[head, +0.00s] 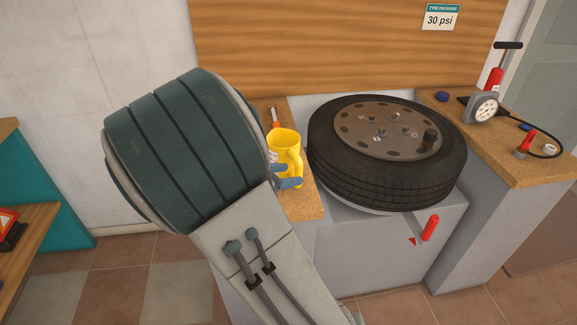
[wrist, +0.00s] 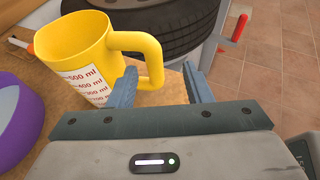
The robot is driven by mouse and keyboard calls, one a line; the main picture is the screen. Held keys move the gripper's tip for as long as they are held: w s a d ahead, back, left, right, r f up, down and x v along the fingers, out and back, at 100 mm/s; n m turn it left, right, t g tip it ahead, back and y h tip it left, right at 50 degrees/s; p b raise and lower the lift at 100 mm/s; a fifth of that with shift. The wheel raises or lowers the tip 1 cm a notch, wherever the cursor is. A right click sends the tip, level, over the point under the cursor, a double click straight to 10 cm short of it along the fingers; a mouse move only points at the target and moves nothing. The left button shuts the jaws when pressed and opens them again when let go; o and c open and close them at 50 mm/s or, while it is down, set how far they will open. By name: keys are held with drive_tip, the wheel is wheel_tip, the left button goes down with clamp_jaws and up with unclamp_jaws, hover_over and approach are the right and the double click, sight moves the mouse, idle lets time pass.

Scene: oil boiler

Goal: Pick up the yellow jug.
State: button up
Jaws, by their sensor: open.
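The yellow jug (head: 284,148) stands upright on the wooden counter left of the tyre in the head view, partly hidden by my arm. In the wrist view the yellow jug (wrist: 80,55) shows its open top, a white label with red ml marks, and its handle on the right. My gripper (wrist: 160,85) is open, with the lower part of the jug's handle reaching between its two blue-grey fingers. The left finger is close to the jug's body; I cannot tell if it touches. In the head view only the fingertips of my gripper (head: 288,178) show beside the jug.
A tyre on a wheel (head: 385,150) lies right of the jug on a grey stand with a red lever (head: 430,228). A purple round object (wrist: 15,120) lies left of my gripper. A screwdriver (head: 275,117) lies behind the jug. A gauge (head: 484,107) stands on the right counter.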

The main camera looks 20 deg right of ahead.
sight(297, 174)
drive_tip(key=x, duration=0.3)
drive_tip(key=b+x, duration=0.1)
drive_tip(key=x, duration=0.1)
drive_tip(key=shift+w+a+f, duration=0.25)
drive_tip(key=shift+w+f, duration=0.05)
drive_tip(key=shift+d, duration=0.25)
clamp_jaws()
